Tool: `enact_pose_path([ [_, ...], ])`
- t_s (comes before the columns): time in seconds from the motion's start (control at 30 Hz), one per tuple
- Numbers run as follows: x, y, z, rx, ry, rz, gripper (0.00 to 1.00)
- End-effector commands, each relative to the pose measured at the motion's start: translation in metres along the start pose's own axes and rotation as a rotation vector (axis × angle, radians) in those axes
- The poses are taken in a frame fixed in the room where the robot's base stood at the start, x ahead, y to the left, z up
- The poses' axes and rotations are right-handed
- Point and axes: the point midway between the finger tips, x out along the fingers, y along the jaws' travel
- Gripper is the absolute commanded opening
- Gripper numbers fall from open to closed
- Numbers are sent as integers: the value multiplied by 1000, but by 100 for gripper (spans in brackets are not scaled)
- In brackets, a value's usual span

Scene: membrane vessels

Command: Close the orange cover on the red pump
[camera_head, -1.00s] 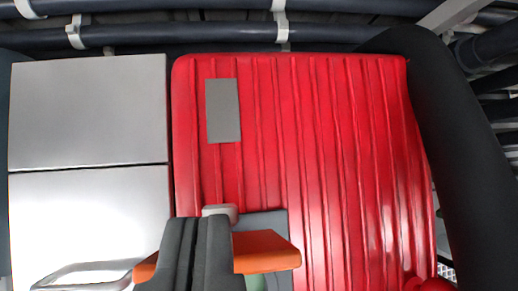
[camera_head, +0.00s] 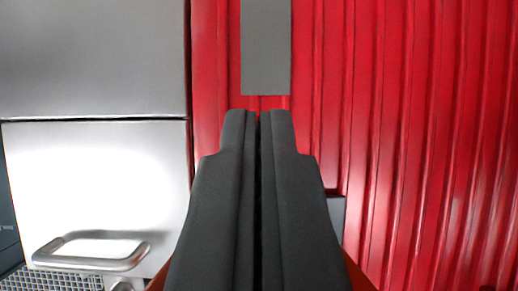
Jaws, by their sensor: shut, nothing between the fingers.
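The red pump (camera_head: 405,130) fills the right side of the view, with vertical ribs. The orange cover is mostly hidden behind my gripper; a sliver of orange (camera_head: 358,275) shows at the lower right of the fingers, and another shows at their lower left. Whether the cover is open or closed cannot be told here. A dark grey panel edge (camera_head: 337,215) shows just right of the fingers. My gripper (camera_head: 258,115) is shut and empty, its tips in front of the red ribs. Whether it touches anything cannot be told.
A flat grey plate (camera_head: 265,50) sits on the red ribs just above my fingertips. Left stand silver panels (camera_head: 90,60), the lower one with a protruding bar handle (camera_head: 90,252). A perforated grey surface (camera_head: 60,282) shows at the bottom left.

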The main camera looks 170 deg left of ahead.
Motion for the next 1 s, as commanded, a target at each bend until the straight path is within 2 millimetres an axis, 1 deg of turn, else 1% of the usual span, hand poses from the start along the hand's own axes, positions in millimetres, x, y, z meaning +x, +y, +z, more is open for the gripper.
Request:
enact_pose_path([
  [0.1,-6,0,9,0,-1,0,0],
  [0.3,-11,0,16,0,-3,0,0],
  [0.73,-12,0,17,0,2,0,0],
  [1.0,-16,0,20,0,52,0,0],
])
